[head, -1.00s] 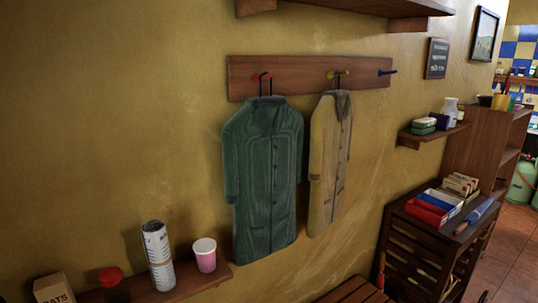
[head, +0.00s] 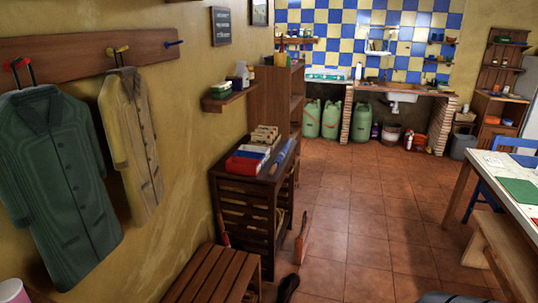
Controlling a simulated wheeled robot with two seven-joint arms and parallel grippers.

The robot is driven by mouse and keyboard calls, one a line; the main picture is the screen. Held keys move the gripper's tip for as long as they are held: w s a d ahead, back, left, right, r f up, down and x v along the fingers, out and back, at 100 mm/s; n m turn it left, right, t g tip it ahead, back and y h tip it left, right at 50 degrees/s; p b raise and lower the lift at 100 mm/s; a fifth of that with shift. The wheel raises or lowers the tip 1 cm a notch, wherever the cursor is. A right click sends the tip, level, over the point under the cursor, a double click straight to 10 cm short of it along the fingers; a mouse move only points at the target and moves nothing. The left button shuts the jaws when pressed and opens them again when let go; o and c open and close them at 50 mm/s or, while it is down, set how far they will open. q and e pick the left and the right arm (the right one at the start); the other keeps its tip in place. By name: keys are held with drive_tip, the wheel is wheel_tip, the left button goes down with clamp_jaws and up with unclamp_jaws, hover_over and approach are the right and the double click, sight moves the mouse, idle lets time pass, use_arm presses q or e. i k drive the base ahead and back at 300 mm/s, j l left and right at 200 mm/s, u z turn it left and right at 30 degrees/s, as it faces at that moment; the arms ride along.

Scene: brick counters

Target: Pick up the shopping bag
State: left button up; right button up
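I cannot make out a shopping bag in the head view. Neither of my grippers shows in this frame. A dark grey shape is cut off by the bottom edge right of centre, and I cannot tell what it is.
A dining table (head: 491,178) with a wooden bench (head: 500,250) is at right. The tiled floor (head: 366,215) between is largely clear.

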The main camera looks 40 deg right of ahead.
sight(302, 237)
drive_tip(key=z, duration=3.5)
drive_tip(key=i+l+u, duration=0.1)
drive_tip(key=i+u, duration=0.3)
drive_tip(key=i, duration=0.15)
drive_tip(key=i+l+u, duration=0.25)
drive_tip(key=i+u, duration=0.15)
drive_tip(key=i+j+u, duration=0.15)
drive_tip(key=i+u, duration=0.25)
drive_tip(key=i, duration=0.55)
drive_tip(key=i+l+u, duration=0.1)
drive_tip(key=i+u, duration=0.3)
drive_tip(key=i, duration=0.5)
drive_tip(key=i+z, duration=0.15)
drive_tip(key=i, duration=0.5)
drive_tip(key=i+z, duration=0.2)
drive_tip(key=i, duration=0.4)
drive_tip(key=i+j+z, duration=0.15)
drive_tip(key=i, duration=0.5)
drive_tip(key=i+l+u, duration=0.1)
drive_tip(key=i+u, duration=0.4)
drive_tip(key=i+l+u, duration=0.25)
drive_tip(key=u, duration=0.2)
drive_tip(key=i, duration=0.05)
